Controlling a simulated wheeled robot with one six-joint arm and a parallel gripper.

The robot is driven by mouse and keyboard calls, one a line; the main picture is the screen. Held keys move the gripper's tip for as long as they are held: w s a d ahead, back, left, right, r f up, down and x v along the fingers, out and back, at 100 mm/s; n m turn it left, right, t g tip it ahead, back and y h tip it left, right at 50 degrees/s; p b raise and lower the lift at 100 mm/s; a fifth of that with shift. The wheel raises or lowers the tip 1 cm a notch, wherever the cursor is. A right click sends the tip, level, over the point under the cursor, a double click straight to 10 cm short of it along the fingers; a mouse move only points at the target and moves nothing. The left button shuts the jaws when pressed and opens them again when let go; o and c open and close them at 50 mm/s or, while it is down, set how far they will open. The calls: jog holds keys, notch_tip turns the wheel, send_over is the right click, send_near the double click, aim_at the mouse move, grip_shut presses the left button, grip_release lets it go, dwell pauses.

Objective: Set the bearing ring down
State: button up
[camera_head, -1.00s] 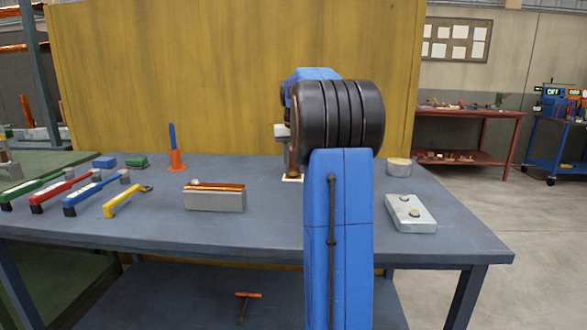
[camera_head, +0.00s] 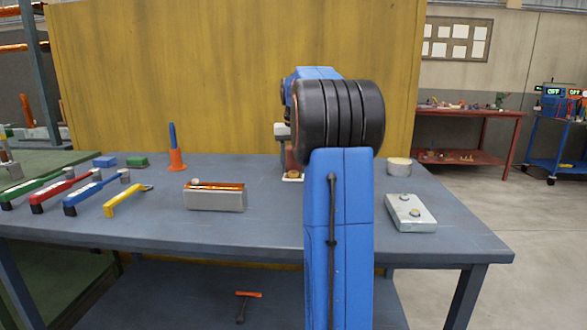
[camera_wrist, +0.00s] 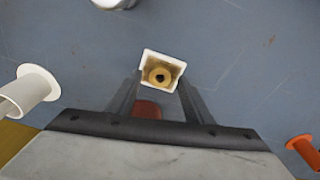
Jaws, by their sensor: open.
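The bearing ring (camera_wrist: 160,75) is a small brass-gold ring with a dark hole. In the wrist view it lies in a white square tray (camera_wrist: 147,58) on the grey-blue bench. My gripper (camera_wrist: 160,84) is open, with one dark finger to the left and one to the right of the tray's near part. The fingers do not appear to touch the ring; the height gap is hard to judge. In the head view, my arm hides the ring and most of my gripper; only an edge of the white tray (camera_head: 292,179) shows.
A grey box with an orange rim (camera_head: 215,200) stands left of my arm. Several coloured-handled tools lie at far left.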

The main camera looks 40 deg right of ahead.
aim_at(294, 174)
notch_tip(294, 174, up, 11)
jog(key=s, duration=0.1)
jog(key=shift+a, duration=0.45)
jog(key=shift+s, duration=0.1)
